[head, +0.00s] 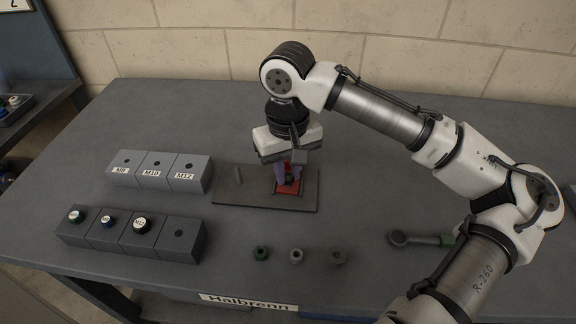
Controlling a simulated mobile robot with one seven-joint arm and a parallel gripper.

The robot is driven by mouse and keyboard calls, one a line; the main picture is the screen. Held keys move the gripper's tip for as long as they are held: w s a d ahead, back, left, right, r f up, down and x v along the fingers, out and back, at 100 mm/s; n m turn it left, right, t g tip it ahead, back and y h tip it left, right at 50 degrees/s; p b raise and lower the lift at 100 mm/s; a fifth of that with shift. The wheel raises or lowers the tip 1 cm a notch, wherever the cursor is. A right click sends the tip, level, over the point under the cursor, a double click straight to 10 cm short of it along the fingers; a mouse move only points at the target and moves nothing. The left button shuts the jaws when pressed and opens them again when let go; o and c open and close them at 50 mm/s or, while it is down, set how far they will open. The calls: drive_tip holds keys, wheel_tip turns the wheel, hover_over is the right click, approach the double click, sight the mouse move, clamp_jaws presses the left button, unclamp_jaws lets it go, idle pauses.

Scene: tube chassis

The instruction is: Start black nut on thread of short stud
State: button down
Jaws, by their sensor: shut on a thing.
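My gripper (289,173) points down over the right part of a dark base plate (255,203). Its purple fingertips are shut on a small dark thing, which I take to be the black nut (289,180). This nut is low over a red square patch (288,190) on the plate. A stud under the nut is hidden by the fingers and the nut, so I cannot tell whether the nut touches a thread. A grey stud (238,172) stands on the plate's left part, apart from the gripper; I cannot tell its length class.
Grey blocks labelled M8, M10 and M12 (156,181) stand at left. A front row of blocks (110,245) holds capped pieces. A green nut (261,253), a light grey nut (296,256), a dark grey nut (338,257) and a wrench (421,240) lie in front.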

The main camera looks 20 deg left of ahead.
drive_tip(key=shift+f, duration=0.25)
drive_tip(key=c, duration=1.2)
unclamp_jaws()
drive_tip(key=shift+c, duration=0.2)
wheel_tip(320, 180, up, 14)
